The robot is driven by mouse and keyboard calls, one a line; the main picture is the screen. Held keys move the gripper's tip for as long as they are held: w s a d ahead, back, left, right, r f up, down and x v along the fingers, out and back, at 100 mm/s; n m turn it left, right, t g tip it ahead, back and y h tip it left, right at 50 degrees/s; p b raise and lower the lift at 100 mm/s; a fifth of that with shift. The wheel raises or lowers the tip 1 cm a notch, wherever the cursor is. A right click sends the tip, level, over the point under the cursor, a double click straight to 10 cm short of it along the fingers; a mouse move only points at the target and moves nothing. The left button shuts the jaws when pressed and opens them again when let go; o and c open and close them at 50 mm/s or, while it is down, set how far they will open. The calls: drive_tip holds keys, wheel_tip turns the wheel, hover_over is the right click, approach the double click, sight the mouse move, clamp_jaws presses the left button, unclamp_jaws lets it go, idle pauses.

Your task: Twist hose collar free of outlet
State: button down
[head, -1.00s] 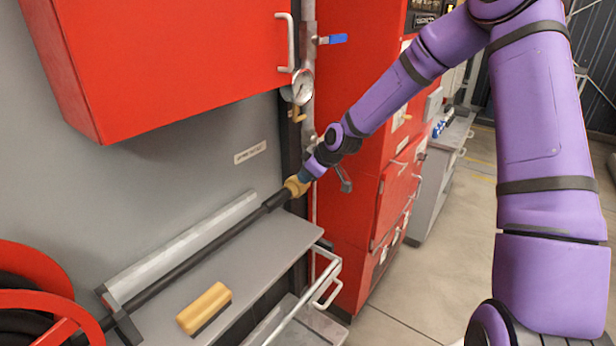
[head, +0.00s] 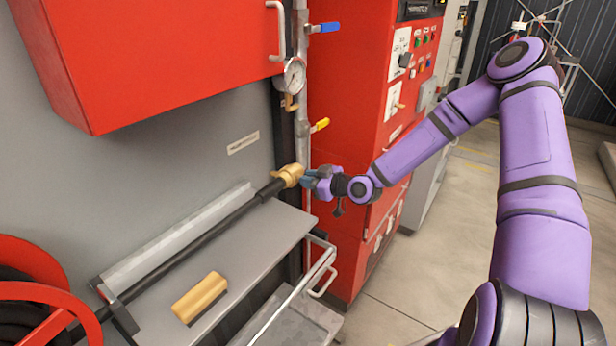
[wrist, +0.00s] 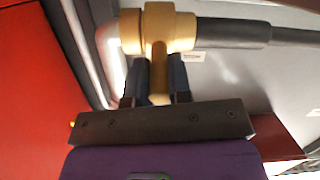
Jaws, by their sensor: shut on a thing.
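The brass hose collar (head: 290,175) sits at the end of the black hose (head: 225,222), against the grey vertical pipe. In the wrist view the collar (wrist: 158,28) lies across the top of the picture, with a brass lug (wrist: 158,75) sticking out toward me. My gripper (head: 306,179) reaches the collar from the right. In the wrist view its dark fingers (wrist: 158,82) stand on both sides of the lug and are shut on it. The outlet is mostly hidden behind the collar, and I cannot tell whether the joint is loose.
A pressure gauge (head: 293,75), a blue lever (head: 325,27) and a yellow lever (head: 319,125) are on the pipe above. A red cabinet (head: 165,50) overhangs at left. A red hose reel (head: 40,262) stands lower left.

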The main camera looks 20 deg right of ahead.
drive_tip(key=shift+f, duration=0.25)
drive_tip(key=c, duration=1.1)
unclamp_jaws()
drive_tip(key=shift+o, duration=0.2)
drive_tip(key=shift+d, duration=0.1)
drive_tip(key=v, duration=1)
drive_tip(key=shift+s+d, duration=0.2)
drive_tip(key=shift+s, duration=0.1)
